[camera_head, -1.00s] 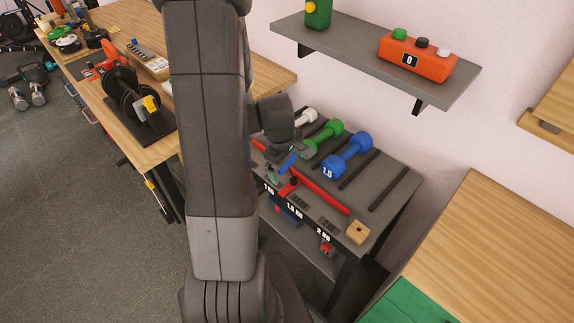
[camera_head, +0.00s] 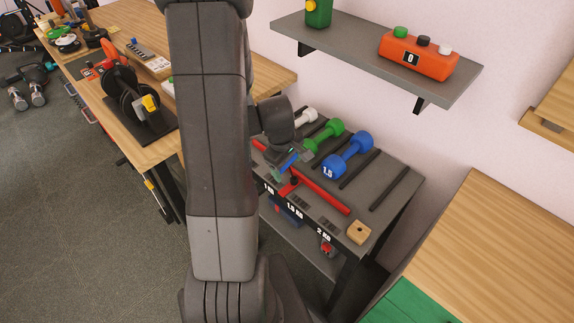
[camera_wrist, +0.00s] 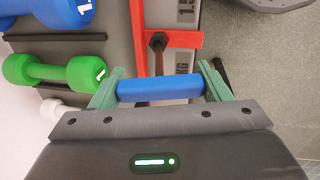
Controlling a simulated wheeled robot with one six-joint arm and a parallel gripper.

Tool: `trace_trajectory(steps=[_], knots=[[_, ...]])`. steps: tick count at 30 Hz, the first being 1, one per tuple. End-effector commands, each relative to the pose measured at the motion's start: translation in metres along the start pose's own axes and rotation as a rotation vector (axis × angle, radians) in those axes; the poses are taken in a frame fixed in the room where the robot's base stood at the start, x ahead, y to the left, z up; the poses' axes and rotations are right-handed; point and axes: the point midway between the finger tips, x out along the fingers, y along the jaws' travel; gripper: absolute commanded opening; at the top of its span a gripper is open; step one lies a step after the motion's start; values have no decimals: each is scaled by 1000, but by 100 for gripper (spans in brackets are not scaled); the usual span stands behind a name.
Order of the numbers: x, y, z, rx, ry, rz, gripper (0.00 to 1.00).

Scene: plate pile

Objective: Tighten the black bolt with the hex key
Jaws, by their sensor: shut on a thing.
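My gripper (camera_wrist: 160,90) is shut on the blue handle (camera_wrist: 160,88) of the hex key, with a green fingertip at each end of it. In the head view my gripper (camera_head: 291,160) is over the front edge of the dumbbell rack, and the blue handle (camera_head: 288,162) shows small between its fingers. The black bolt (camera_wrist: 158,41) sits at the red bracket, just beyond the handle in the wrist view. A dark shaft (camera_wrist: 158,62) runs between handle and bolt; I cannot tell how its tip meets the bolt head.
A red bar (camera_head: 325,192) runs along the rack (camera_head: 385,205). Green (camera_head: 324,137) and blue (camera_head: 347,154) dumbbells lie behind it. A wooden block (camera_head: 358,232) is at the rack's right front corner. A shelf (camera_head: 350,42) with an orange counter box (camera_head: 418,56) hangs above.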

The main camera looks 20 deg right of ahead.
Motion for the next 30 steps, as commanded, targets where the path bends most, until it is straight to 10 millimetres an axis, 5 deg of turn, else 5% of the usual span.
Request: trace_trajectory(steps=[14,30], knots=[[5,7,0,349,-62,2,48],[5,22,1,998,-178,3,48]])
